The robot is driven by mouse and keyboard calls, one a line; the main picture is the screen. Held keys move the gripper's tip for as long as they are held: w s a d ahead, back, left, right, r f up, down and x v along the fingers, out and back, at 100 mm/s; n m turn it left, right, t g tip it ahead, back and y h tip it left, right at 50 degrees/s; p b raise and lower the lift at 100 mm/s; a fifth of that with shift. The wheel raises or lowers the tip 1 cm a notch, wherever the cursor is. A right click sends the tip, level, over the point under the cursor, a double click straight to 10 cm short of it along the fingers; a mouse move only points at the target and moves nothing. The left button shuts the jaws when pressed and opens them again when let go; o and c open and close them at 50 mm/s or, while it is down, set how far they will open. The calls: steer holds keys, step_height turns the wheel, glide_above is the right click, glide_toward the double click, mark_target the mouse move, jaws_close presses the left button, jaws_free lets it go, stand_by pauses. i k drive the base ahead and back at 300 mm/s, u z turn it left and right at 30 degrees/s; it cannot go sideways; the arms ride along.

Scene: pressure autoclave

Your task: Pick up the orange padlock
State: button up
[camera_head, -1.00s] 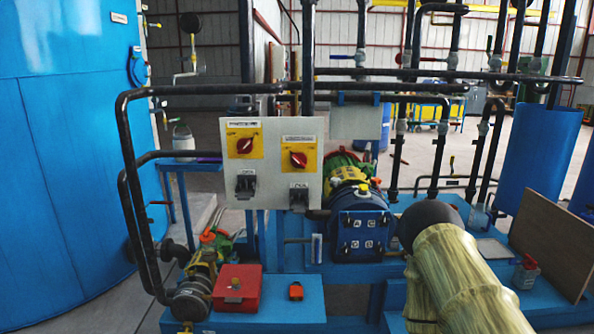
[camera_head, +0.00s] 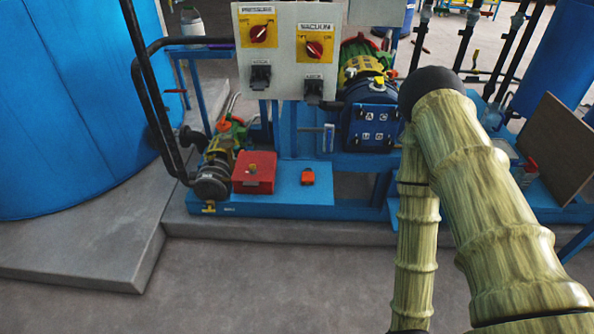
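A small orange-red block with a dark end, which looks like the orange padlock (camera_head: 308,177), lies on the low blue platform (camera_head: 320,196). It sits just right of a red box (camera_head: 254,173) and apart from it. It is too small for its shackle to show clearly. My arm, in a yellow-green sleeve, fills the right side of the view, well to the right of the padlock. My gripper cannot be made out in this view.
A pump (camera_head: 213,178) stands left of the red box. A control panel (camera_head: 287,52) with red knobs hangs above and behind the padlock. A big blue tank (camera_head: 70,110) stands at left. The grey floor (camera_head: 300,285) in front is clear. A brown board (camera_head: 555,142) leans at right.

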mark_target(307, 177)
steer(key=u, duration=1.8)
steer(key=i, duration=1)
steer(key=z, duration=0.75)
